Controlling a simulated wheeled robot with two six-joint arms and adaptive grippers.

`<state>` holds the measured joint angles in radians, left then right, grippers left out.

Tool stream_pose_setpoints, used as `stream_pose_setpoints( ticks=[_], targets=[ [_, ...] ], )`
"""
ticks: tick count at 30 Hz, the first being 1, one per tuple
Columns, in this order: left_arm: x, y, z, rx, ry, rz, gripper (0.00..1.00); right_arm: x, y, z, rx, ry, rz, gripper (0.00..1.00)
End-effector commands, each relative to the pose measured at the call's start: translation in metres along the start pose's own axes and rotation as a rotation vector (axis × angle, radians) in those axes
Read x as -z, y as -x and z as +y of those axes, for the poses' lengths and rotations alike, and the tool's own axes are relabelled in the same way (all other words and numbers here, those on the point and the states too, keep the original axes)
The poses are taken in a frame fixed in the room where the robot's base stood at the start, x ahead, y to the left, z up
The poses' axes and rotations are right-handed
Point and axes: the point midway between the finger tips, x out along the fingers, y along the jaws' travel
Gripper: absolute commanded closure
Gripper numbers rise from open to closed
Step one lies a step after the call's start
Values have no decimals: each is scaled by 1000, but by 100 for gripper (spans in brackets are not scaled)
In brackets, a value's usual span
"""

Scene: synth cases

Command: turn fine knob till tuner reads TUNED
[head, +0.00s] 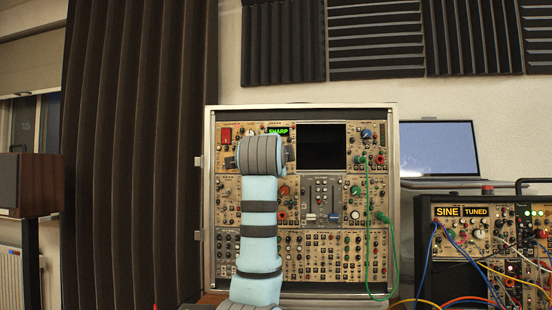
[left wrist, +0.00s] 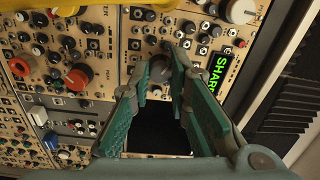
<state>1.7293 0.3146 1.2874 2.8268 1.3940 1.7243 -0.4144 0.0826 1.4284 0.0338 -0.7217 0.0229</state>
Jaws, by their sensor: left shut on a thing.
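The tuner display (head: 278,132) on the large synth case reads SHARP in green. It also shows in the left wrist view (left wrist: 212,72), to the right of my fingers. My left gripper (left wrist: 158,58) has its teal fingers drawn together at the panel, shut on a small knob, the fine knob (left wrist: 156,68), which the fingers mostly hide. In the head view my own blue arm and wrist cover the fingers and the knob. My right gripper is not in view.
The synth case (head: 210,235) stands upright with a dark screen (head: 321,147) and a green cable (head: 392,245) on its right.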

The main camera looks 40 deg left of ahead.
Motion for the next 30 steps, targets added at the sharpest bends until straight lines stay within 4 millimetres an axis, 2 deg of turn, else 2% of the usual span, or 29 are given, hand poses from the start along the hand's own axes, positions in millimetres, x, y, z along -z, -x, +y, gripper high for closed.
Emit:
stream_pose_setpoints(
  ticks=[5, 6, 9, 20, 23, 30],
  targets=[
    [0, 0, -2, 4, 0, 0, 100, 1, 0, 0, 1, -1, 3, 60],
    [0, 0, -2, 4, 0, 0, 80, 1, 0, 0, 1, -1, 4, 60],
    [0, 0, -1, 4, 0, 0, 64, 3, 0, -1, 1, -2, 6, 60],
    [0, 4, -1, 2, -1, 1, 62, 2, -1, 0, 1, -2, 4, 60],
    [1, 19, -1, 4, 0, 2, 62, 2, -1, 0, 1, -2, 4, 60],
    [1, 84, -1, 6, 0, 3, 62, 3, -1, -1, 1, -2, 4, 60]
  ],
)
